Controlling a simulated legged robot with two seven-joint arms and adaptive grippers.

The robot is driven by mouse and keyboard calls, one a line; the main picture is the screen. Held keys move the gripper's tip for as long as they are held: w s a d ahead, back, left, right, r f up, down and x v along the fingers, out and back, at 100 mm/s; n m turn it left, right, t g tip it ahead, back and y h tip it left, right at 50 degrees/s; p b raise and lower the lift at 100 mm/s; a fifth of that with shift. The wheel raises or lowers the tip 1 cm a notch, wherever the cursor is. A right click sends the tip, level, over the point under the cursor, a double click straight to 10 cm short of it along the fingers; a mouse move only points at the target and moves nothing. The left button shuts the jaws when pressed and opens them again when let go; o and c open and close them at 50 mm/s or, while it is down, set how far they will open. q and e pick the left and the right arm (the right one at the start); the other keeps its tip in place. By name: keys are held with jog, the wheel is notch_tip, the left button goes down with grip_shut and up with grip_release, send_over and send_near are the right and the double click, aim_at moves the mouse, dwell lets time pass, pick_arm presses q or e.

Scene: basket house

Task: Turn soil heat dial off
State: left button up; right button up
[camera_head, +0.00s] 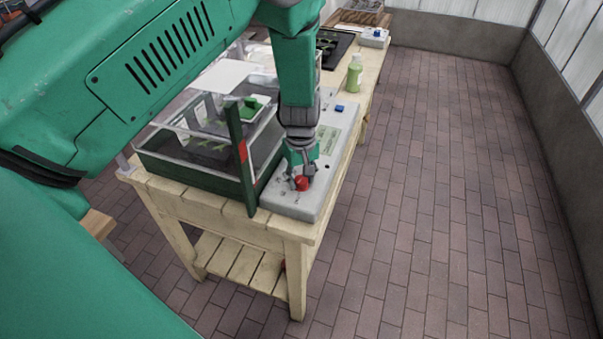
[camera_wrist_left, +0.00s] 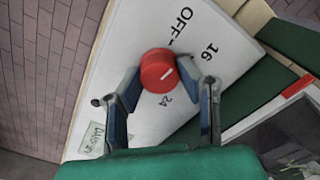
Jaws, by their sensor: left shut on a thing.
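The red dial (camera_head: 301,184) sits near the front end of a pale grey control panel (camera_head: 290,205) on the wooden table. My left gripper (camera_head: 302,172) reaches down from above. In the left wrist view my left gripper's fingers (camera_wrist_left: 168,80) stand on either side of the dial and are shut on it. My right gripper is not in view.
A clear-lidded green planter box (camera_head: 190,165) stands left of the panel, with a dark green upright strip (camera_head: 243,160) beside it. A green bottle (camera_head: 353,75) stands farther back on the wooden table (camera_head: 270,230). The brick floor (camera_head: 440,180) to the right is clear.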

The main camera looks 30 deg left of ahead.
pick_arm(q)
jog(key=shift+s+d+f+n+p, duration=0.1)
jog(key=shift+n+p, duration=0.25)
jog(key=shift+n, duration=0.8)
jog(key=shift+s+d+f+n+p, duration=0.1)
jog(key=shift+n+p, duration=0.25)
jog(key=shift+n, duration=0.8)
jog(key=o, duration=1.1)
jog(key=shift+w+a, duration=0.1)
jog(key=shift+w, duration=0.05)
jog(key=shift+o, duration=0.2)
jog(key=shift+r, duration=0.1)
